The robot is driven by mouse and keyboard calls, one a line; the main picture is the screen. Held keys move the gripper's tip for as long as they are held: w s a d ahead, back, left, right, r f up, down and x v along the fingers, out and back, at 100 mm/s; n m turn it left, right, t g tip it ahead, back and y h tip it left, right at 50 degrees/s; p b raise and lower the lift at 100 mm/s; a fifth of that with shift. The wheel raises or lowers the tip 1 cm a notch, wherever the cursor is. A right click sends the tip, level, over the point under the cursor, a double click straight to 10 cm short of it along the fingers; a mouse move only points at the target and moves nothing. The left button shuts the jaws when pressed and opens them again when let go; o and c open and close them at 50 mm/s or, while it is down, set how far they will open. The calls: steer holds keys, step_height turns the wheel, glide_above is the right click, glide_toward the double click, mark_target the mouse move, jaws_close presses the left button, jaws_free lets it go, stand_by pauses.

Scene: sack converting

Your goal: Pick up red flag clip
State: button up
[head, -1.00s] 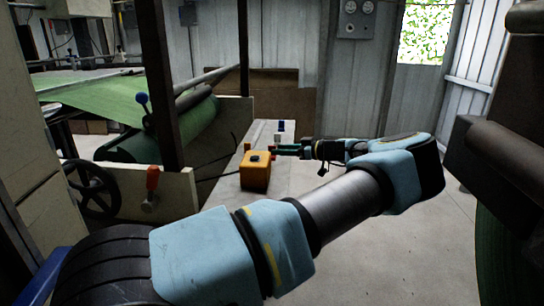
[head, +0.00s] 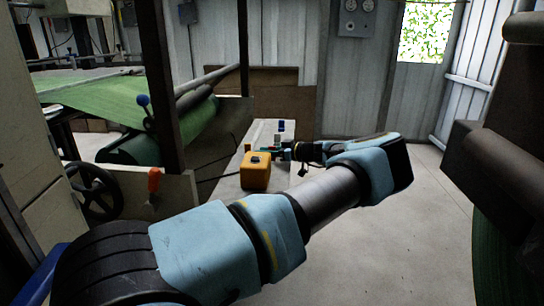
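A small red thing (head: 247,147) shows on the narrow table (head: 226,187), just behind the left part of an orange box. It may be the red flag clip, but it is too small to tell. My gripper (head: 277,151) is over the table, beside the box's upper right, with its fingers pointing left. A speck of red also shows near the fingertips, too small to identify. The fingers are tiny and dark here, so I cannot tell whether they are open or hold anything.
The orange box (head: 256,171) with a dark top stands on the table close to my gripper. A small blue item (head: 281,125) and a pale one stand farther back. A machine with green sheet (head: 105,98) lies left; the floor (head: 400,240) at right is clear.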

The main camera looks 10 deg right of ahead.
jaws_close()
stand_by(0.4)
